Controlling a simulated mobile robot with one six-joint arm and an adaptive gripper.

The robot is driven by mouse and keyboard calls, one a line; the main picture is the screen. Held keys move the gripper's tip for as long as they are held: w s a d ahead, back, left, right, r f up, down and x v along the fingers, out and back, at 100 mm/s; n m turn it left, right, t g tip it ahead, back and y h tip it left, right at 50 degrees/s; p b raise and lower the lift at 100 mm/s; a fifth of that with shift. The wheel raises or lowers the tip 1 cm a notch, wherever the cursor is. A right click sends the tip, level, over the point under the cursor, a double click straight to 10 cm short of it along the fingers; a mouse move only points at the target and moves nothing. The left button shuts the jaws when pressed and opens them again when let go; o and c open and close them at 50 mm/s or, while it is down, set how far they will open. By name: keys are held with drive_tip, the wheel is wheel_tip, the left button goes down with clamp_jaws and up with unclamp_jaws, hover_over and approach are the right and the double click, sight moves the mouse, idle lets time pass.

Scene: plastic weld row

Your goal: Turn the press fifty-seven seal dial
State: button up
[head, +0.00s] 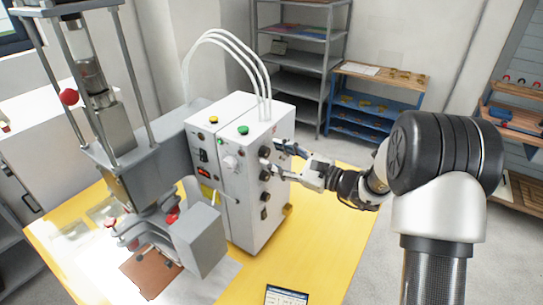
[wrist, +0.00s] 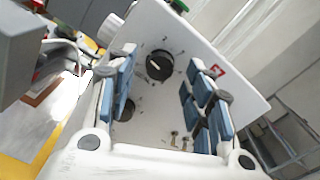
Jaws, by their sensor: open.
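The white control box (head: 246,160) stands on the yellow table beside the press (head: 165,150). Its right side carries a column of black dials, one of them (head: 265,176) just below my gripper (head: 277,157). In the wrist view, a round black dial (wrist: 159,65) with a pale pointer line and tick marks shows between the blue-padded fingers of my gripper (wrist: 160,82). The fingers are open, one on each side of it, with no visible contact. A second black dial (wrist: 127,108) is partly hidden by the left finger. Which dial is named seal is not readable.
A white knob and a green button (head: 243,130) are on the box's front. White hoses (head: 235,45) rise from its top. Shelves (head: 305,60) and a blue cart (head: 368,110) stand behind.

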drive_tip(key=shift+x, duration=1)
drive_tip(key=c, duration=1.1)
